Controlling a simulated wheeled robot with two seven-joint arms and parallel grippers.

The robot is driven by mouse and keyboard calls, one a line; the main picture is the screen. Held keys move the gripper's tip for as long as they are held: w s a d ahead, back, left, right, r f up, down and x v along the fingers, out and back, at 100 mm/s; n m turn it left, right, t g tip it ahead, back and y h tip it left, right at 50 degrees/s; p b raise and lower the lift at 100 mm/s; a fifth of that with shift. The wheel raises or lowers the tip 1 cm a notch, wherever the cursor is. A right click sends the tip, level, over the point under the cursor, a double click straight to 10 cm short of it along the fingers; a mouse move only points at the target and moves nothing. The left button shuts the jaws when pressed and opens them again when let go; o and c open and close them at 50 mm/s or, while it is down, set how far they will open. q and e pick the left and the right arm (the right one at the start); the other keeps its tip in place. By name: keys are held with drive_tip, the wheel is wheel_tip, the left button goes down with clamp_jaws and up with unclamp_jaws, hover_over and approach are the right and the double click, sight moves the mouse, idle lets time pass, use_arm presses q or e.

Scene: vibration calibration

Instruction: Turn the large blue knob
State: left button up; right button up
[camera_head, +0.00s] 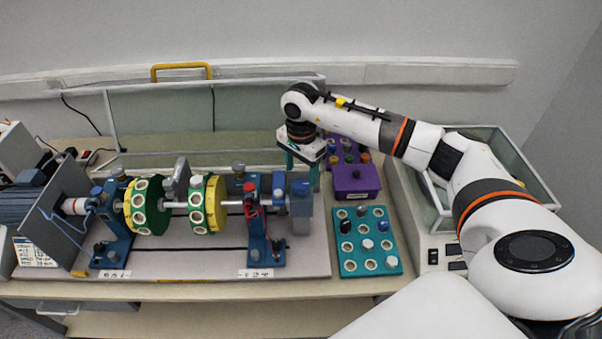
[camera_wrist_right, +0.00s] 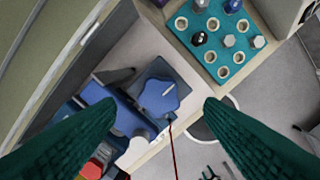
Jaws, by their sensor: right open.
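In the head view the blue knob (camera_head: 300,190) is at the right end of the shaft rig, partly hidden below my right gripper. My right gripper (camera_head: 303,172) points down over it with its green fingers apart. In the wrist view the right gripper (camera_wrist_right: 160,106) is open, a fingertip on either side of the knob, with no visible contact. My left gripper is not in view.
The rig carries two green-and-yellow discs (camera_head: 205,204) on a shaft between blue supports (camera_head: 262,235). A teal tray (camera_head: 398,255) with several round sockets and bolts lies right of the knob. A purple box (camera_head: 355,180) stands behind that tray. A glass screen (camera_head: 160,110) stands behind.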

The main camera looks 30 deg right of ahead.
sight(301, 184)
drive_tip(key=shift+f+p, duration=0.7)
drive_tip(key=shift+f, duration=1.5)
drive_tip(key=shift+c, duration=0.3)
drive_tip(key=c, duration=0.9)
